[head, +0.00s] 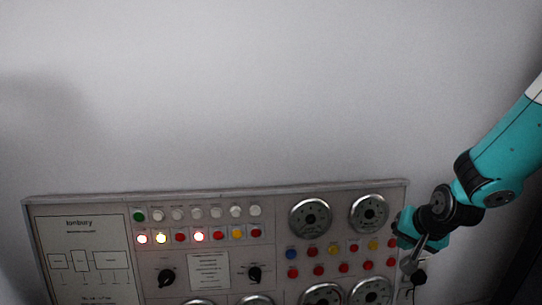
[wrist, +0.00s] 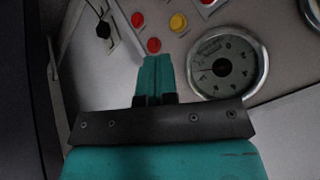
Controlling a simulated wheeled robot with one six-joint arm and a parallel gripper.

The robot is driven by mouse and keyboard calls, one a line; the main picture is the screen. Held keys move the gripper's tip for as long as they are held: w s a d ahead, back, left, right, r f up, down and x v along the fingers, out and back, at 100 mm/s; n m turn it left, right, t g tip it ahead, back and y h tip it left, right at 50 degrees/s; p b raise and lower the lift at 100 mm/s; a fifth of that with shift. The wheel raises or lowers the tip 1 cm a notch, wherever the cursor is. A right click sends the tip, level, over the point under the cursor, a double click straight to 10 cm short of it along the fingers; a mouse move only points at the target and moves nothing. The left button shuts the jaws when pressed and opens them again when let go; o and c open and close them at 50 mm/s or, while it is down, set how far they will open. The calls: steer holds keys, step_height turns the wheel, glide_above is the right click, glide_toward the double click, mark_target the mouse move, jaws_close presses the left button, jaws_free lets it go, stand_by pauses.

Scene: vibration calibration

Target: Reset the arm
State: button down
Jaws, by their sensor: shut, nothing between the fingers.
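My gripper (head: 412,262) is at the right edge of the control panel (head: 85,200) in the head view, with the teal arm coming in from the right. In the wrist view the teal fingers of my gripper (wrist: 155,62) are together and empty, pointing toward the panel. Just past the fingertips are a red button (wrist: 153,45) and a yellow button (wrist: 178,22). A round dial gauge (wrist: 226,66) is to the right of the fingers. I cannot tell whether the fingertips touch the panel.
The panel carries a row of lamps (head: 198,237), a black rotary knob (head: 166,277) and more gauges (head: 311,217). A black knob or plug (head: 419,277) sits beside the panel's right edge, close to my gripper. The wall (head: 240,90) above the panel is bare.

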steer(key=s+a+r+n+g+y, duration=0.1)
steer(key=s+a+r+n, duration=0.15)
steer(key=a, duration=0.25)
steer(key=s+a+r+n+g+y, duration=0.1)
steer(key=s+a+r+n, duration=0.15)
steer(key=a+r, duration=0.2)
steer(key=s+a+r+n+g+y, duration=0.1)
steer(key=s+a+r+n, duration=0.15)
steer(key=s, duration=0.35)
steer(key=s+a+r+n+g, duration=0.2)
steer(key=s+a+n, duration=0.15)
steer(key=s, duration=0.25)
steer(key=s+a+r+n+g+y, duration=0.1)
steer(key=s+a+r+n, duration=0.2)
steer(key=s, duration=0.4)
step_height(320, 180, up, 22)
steer(key=a+p, duration=0.1)
steer(key=p, duration=2)
steer(key=shift+s+f+p, duration=0.2)
steer(key=shift+s+p, duration=0.15)
steer(key=shift+s, duration=0.1)
